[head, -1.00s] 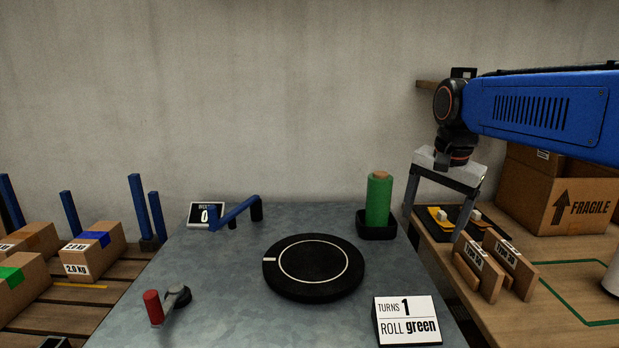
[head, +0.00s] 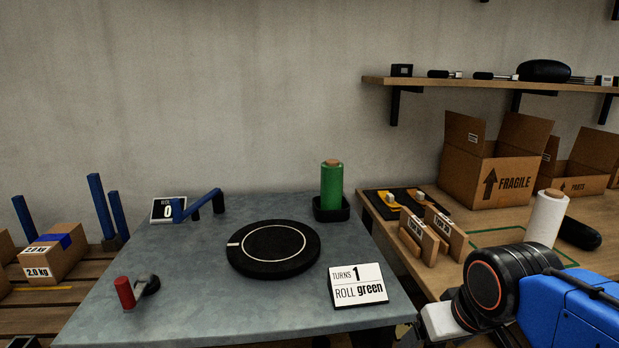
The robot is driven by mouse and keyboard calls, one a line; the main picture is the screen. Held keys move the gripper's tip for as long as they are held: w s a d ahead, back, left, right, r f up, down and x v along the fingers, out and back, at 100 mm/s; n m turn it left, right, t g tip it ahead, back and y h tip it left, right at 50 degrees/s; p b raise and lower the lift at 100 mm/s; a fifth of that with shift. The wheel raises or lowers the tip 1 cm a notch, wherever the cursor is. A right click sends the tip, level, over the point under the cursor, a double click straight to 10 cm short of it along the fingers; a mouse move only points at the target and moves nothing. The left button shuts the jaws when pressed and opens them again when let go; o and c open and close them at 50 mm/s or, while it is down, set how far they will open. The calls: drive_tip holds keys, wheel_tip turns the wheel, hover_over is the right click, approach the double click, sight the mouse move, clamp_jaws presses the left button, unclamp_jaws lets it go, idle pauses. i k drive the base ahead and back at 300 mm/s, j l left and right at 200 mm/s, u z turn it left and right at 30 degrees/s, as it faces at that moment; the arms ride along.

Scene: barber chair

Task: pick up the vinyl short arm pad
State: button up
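I cannot make out for sure which thing is the vinyl short arm pad. A long black rounded piece (head: 579,233) lies on the wooden bench at the right, partly hidden behind the white roll and my arm. Another black rounded piece (head: 545,71) sits on the wall shelf. Both are pad-like, but their material cannot be read. My gripper (head: 440,322) is at the bottom right, low in front of the bench. Only its pale body shows clearly; its fingertips are cut off or hidden. It is apart from both black pieces.
The grey table (head: 200,300) holds a black turntable (head: 273,249), a green roll (head: 332,187), a red-handled crank (head: 124,292) and a sign (head: 358,285). The wooden bench holds a white roll (head: 547,218), upright wooden holders (head: 420,238) and open cartons (head: 497,165). Boxes (head: 52,262) stand left.

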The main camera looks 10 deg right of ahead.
sight(583, 236)
drive_tip(key=z, duration=1.45)
